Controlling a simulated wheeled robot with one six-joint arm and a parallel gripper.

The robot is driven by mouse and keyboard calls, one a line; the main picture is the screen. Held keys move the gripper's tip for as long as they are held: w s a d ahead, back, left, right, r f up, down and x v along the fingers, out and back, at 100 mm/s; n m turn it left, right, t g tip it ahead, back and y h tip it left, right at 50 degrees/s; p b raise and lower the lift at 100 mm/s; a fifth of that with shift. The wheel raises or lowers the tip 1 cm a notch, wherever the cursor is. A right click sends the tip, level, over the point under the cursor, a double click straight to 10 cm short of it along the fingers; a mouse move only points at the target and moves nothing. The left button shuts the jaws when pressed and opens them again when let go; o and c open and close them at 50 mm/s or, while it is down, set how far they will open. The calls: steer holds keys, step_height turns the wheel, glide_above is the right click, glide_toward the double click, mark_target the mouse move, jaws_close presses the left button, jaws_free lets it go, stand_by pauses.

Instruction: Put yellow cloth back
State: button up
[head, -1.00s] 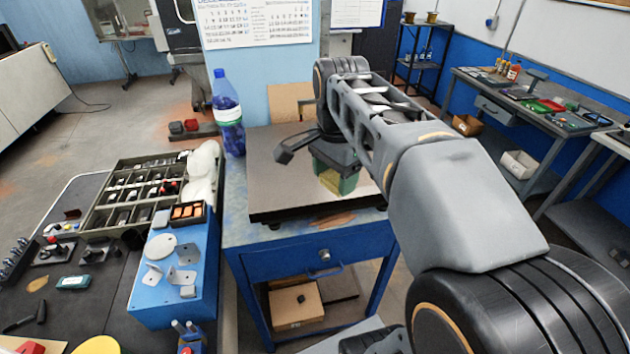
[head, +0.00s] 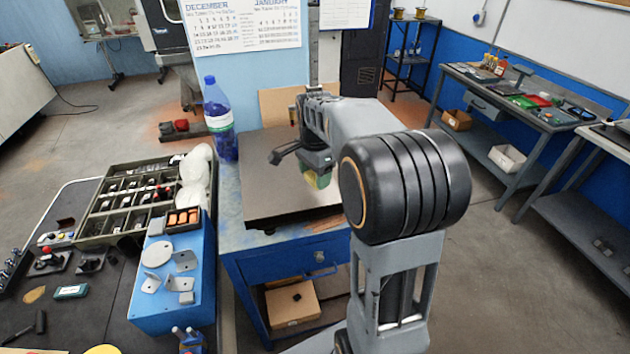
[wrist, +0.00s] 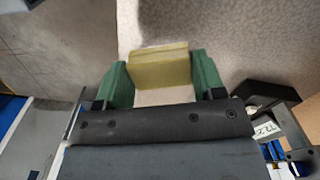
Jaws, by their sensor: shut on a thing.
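The yellow cloth (wrist: 160,67) is a folded, block-like piece between the two green fingers of my gripper (wrist: 160,85) in the wrist view. My gripper is shut on it. In the head view my gripper (head: 318,178) is over the dark plate (head: 265,200) on the blue cabinet, and a bit of the cloth (head: 322,180) shows below it. My arm partly hides the cloth and the plate's right side. I cannot tell whether the cloth touches the plate.
A blue box (head: 170,300) with metal parts and a compartment tray (head: 115,190) stand on the left bench. A workbench (head: 560,125) stands at the far right. The plate's front left is clear.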

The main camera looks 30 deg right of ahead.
mark_target(315, 175)
steer(key=shift+w+f, duration=0.2)
steer(key=shift+f, duration=1.6)
steer(key=shift+f, duration=0.2)
steer(key=o, duration=0.8)
steer(key=shift+o, duration=0.2)
